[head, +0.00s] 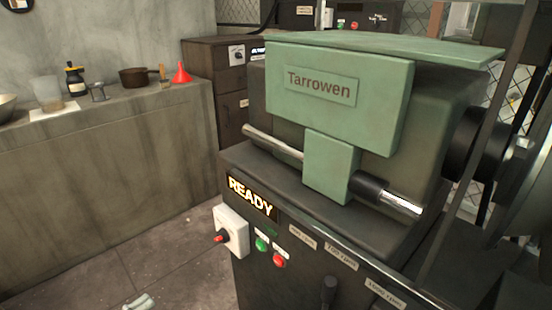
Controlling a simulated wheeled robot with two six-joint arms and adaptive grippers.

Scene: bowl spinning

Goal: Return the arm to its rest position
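Neither of my grippers shows clearly in the head view. A small pale piece (138,302) shows at the bottom edge, left of the machine; I cannot tell what it is. The green and dark grey machine (425,125) marked "Tarrowen" fills the middle and right. Its lit display (252,197) reads "READY". A white switch box (230,231) with a red knob is on its front corner, beside a green button (262,244) and a red button (279,260).
A dark cabinet (205,85) stands behind the machine. Tiled floor (150,255) lies open between counter and machine.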

